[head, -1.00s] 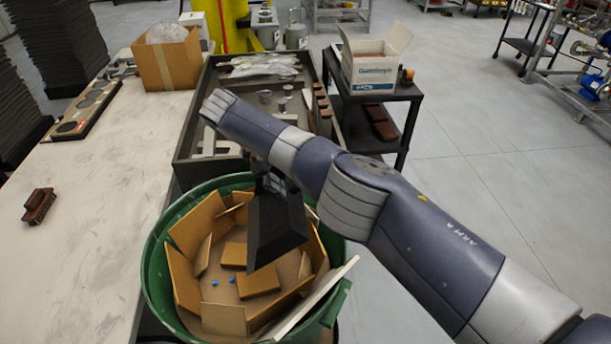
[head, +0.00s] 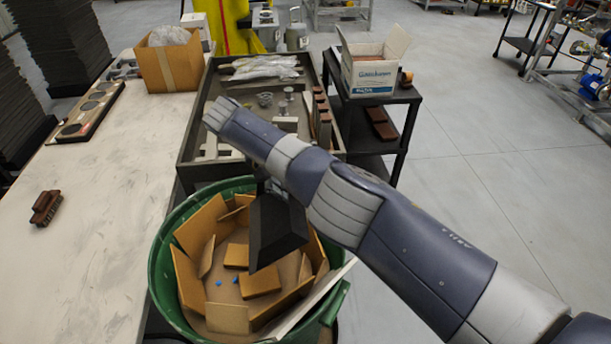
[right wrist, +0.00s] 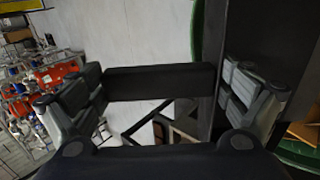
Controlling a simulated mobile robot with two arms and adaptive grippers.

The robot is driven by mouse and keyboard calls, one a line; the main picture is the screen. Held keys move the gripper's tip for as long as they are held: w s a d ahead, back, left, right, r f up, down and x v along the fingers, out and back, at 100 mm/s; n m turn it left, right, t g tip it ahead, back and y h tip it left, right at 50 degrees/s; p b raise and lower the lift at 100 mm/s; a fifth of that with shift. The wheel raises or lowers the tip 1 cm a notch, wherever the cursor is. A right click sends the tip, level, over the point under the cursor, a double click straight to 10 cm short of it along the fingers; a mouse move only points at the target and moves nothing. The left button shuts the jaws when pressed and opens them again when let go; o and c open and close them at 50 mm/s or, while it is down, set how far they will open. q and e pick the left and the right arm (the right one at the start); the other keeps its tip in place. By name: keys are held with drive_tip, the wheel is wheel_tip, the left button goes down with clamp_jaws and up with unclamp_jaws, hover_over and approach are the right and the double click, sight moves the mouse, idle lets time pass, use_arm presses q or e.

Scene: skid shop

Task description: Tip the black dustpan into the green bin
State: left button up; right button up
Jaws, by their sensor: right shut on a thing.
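The black dustpan (head: 278,232) hangs steeply tilted, its wide end down, over the open green bin (head: 163,262). My right gripper (head: 266,184) is shut on the dustpan's handle, partly hidden behind my arm in the head view. In the right wrist view the black handle (right wrist: 160,82) lies across between the two fingers. A few small blue bits (head: 235,281) lie inside the bin among cardboard pieces (head: 260,281). Whether anything is left on the dustpan's inner face cannot be seen. My left gripper is not in view.
A pale workbench (head: 85,240) with a brown brush (head: 46,207) is left of the bin. A grey tray table (head: 188,150) with metal parts stands behind it. A black cart (head: 405,95) with a white box (head: 370,75) is at back right.

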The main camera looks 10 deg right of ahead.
drive_tip(key=shift+f, duration=0.95)
drive_tip(key=shift+w+a+r, duration=0.1)
drive_tip(key=shift+w+r, duration=0.1)
drive_tip(key=shift+r, duration=0.1)
wheel_tip(320, 180, up, 2)
drive_tip(key=p, duration=0.2)
drive_tip(key=shift+w+r+p, duration=0.1)
drive_tip(key=shift+p, duration=0.2)
drive_tip(key=shift+r+p, duration=0.3)
drive_tip(key=shift+r, duration=0.05)
drive_tip(key=shift+s+f, duration=0.25)
drive_tip(key=shift+f, duration=0.05)
wheel_tip(320, 180, down, 2)
drive_tip(key=b, duration=0.2)
drive_tip(key=shift+f+b, duration=0.2)
drive_tip(key=shift+b, duration=0.1)
drive_tip(key=shift+f, duration=0.3)
drive_tip(key=shift+w+r, duration=0.1)
drive_tip(key=shift+w, duration=0.15)
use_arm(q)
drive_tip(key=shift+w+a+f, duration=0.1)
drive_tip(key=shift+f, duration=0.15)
use_arm(e)
drive_tip(key=shift+s, duration=0.1)
